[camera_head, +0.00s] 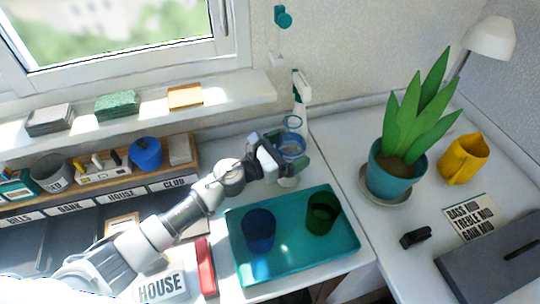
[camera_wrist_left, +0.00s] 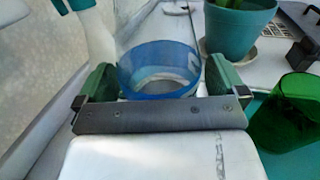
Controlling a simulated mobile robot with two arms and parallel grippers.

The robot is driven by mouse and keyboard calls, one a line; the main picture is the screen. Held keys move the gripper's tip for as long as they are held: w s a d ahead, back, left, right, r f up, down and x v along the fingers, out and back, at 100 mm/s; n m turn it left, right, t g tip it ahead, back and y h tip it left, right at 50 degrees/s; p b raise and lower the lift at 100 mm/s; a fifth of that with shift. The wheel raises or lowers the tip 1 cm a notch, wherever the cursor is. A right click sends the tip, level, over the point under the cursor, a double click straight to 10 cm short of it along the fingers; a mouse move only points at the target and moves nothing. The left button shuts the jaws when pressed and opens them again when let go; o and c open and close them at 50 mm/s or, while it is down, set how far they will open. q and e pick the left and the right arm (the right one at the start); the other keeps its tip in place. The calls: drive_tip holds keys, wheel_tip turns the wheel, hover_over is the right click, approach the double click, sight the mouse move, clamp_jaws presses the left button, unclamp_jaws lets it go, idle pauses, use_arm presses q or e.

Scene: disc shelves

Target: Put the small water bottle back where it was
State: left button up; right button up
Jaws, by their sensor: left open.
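My left gripper (camera_head: 286,152) is open at the back of the white counter, behind the teal tray. A clear blue round vessel (camera_head: 293,146), possibly the small water bottle, stands between its fingers. In the left wrist view the blue vessel (camera_wrist_left: 160,68) shows between the two green finger pads (camera_wrist_left: 160,85), and I cannot tell if they touch it. Its lower part is partly hidden by the gripper. No other clear water bottle can be made out. My right gripper is not in view.
The teal tray (camera_head: 295,262) holds a dark blue cup (camera_head: 259,230) and a green cup (camera_head: 322,212). A white post (camera_head: 300,88) stands close behind the gripper. A potted plant (camera_head: 392,175) and yellow mug (camera_head: 462,160) stand right. A labelled shelf (camera_head: 105,195) is left.

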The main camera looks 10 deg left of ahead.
use_arm(q)
drive_tip(key=b+v, duration=0.1)
drive_tip(key=v, duration=1)
drive_tip(key=shift+s+a+b, duration=0.25)
drive_tip(key=shift+a+b, duration=0.1)
drive_tip(key=shift+b, duration=0.05)
drive_tip(key=shift+r, duration=0.1)
